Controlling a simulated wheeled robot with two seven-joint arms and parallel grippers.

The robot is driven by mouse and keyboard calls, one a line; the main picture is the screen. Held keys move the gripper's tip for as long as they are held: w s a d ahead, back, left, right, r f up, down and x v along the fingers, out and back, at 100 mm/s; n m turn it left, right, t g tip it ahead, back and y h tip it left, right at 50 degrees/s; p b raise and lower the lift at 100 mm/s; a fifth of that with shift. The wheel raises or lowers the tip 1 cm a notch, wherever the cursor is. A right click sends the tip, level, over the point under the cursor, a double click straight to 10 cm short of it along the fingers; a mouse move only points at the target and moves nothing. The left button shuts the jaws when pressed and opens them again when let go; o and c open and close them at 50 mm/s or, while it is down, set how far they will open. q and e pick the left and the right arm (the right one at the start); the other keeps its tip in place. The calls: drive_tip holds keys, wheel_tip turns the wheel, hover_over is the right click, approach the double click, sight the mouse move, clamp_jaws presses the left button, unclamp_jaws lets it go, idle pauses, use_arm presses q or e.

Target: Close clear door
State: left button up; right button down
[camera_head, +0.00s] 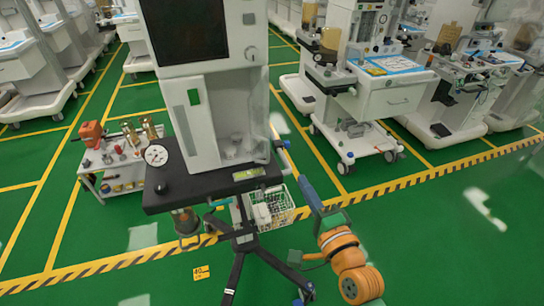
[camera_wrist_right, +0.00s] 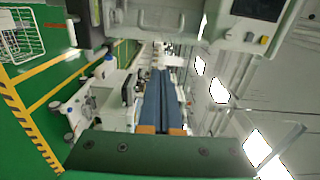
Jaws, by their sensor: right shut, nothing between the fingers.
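The anaesthesia cart (camera_head: 218,120) stands in the centre of the head view, with a dark screen on top and a black work shelf below. Its clear door is hard to make out; a faint transparent pane (camera_head: 267,118) seems to stand at the right side of the column. My right gripper (camera_head: 302,179) comes up from the lower right, beside the shelf's right end. Its blue fingers are together and empty; they also show in the wrist view (camera_wrist_right: 161,85). I cannot tell whether they touch the cart. My left gripper is not in view.
A white wire basket (camera_head: 272,209) hangs below the shelf and also shows in the wrist view (camera_wrist_right: 20,35). A small trolley (camera_head: 117,160) with a red device stands at the left. More carts (camera_head: 385,95) stand behind. Green floor (camera_head: 440,230) is free at the right.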

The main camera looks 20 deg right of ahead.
drive_tip(key=w+a+p, duration=0.1)
drive_tip(key=w+a, duration=0.2)
drive_tip(key=w, duration=0.7)
drive_tip(key=shift+w+a+f+p, duration=0.15)
drive_tip(key=shift+a+p, duration=0.1)
drive_tip(key=shift+p, duration=0.1)
drive_tip(key=shift+d, duration=0.1)
